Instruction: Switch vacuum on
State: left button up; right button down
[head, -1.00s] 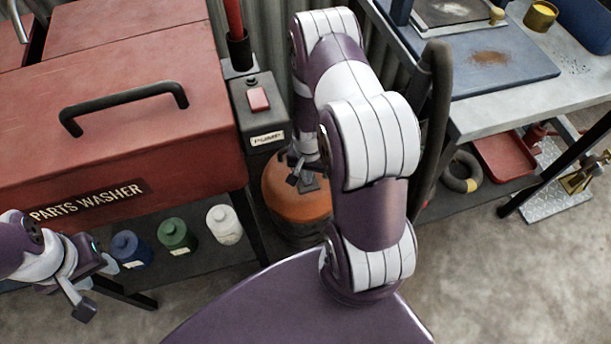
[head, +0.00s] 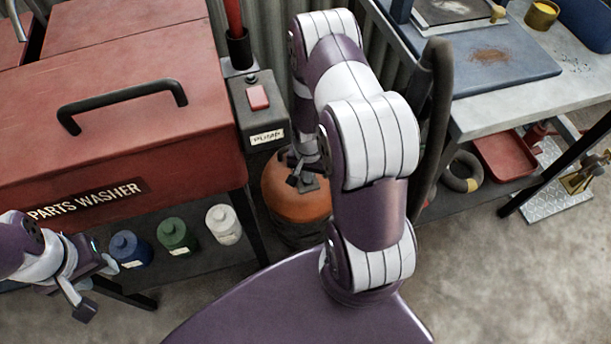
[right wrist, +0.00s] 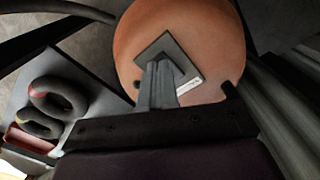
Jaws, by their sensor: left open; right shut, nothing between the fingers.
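The vacuum (head: 297,203) is an orange-topped canister with a dark body, standing on the floor between the parts washer and the bench. My right gripper (head: 304,182) is shut and empty over its top. In the right wrist view the vacuum's orange lid (right wrist: 208,38) carries a dark square plate (right wrist: 183,60) with a small white label at its edge. The shut fingers (right wrist: 161,68) overlap this plate; I cannot tell whether they touch it. Any switch there is hidden or not distinguishable. My left gripper (head: 98,288) is open and empty at the lower left.
The red parts washer (head: 150,95) stands left, with a pump box (head: 262,112) at its right side and several bottles (head: 176,236) below. A dark hose (head: 432,120) rises right of my right arm. A workbench (head: 520,85) stands at the right.

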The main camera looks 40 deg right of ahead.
jog(key=shift+f+b, duration=0.3)
jog(key=shift+f, duration=0.2)
notch_tip(320, 180, up, 7)
jog(key=p, duration=0.7)
jog(key=shift+r, duration=0.1)
dwell(0.5)
